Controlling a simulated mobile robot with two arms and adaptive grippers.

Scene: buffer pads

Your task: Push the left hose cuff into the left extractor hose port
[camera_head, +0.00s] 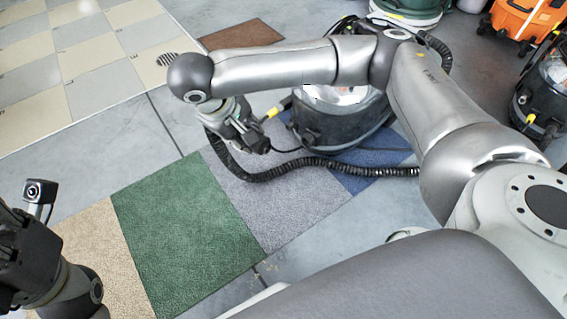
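The left extractor (335,130) is a black drum with a clear top, standing on the floor behind my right forearm, which hides part of it. A yellow-tipped fitting (271,113) sticks out from its left side; I cannot tell whether it is the port. My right gripper (254,139) is just left of and below this fitting. A black ribbed hose (320,163) curves from beside my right wrist across the mats. Its cuff cannot be made out, and the fingers are too small to read. My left gripper (22,262) is at the lower left, partly cut off.
Green (185,230), grey (285,205), blue (355,178) and tan (105,245) mats lie on the floor. A brown mat (240,35) lies behind my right arm. Another extractor (553,95) and an orange machine (525,18) stand at right. Pale tiles fill the upper left.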

